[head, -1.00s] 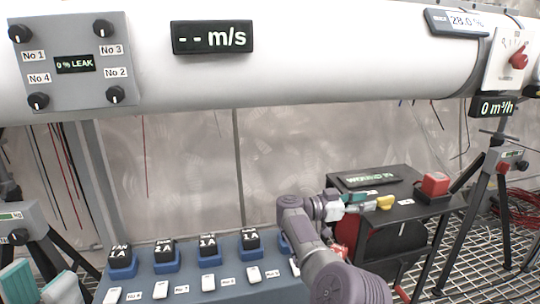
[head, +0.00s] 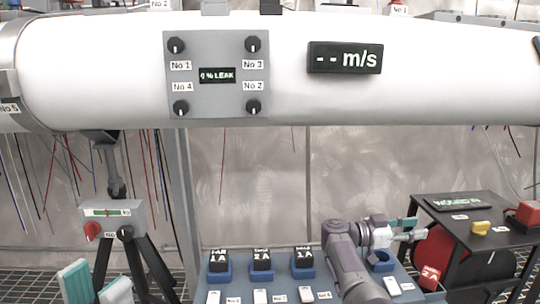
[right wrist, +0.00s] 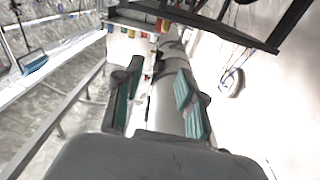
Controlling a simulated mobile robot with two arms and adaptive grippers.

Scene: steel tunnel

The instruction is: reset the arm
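My left gripper (head: 96,284) shows at the lower left of the head view, its two teal fingers apart with nothing between them. My right gripper (head: 404,230) is at the lower right, left of the black table (head: 500,237). In the right wrist view the right gripper's teal-padded fingers (right wrist: 157,100) stand apart and empty. The purple-grey right arm (head: 345,260) hides part of the blue-grey panel (head: 330,290).
Three black fuses, including a 2A one (head: 262,258), stand in blue sockets; an empty socket (head: 381,264) is under the right gripper. A red 2A block (head: 430,277) is nearby. A yellow piece (head: 480,228) lies on the table. A tripod (head: 118,235) stands at left.

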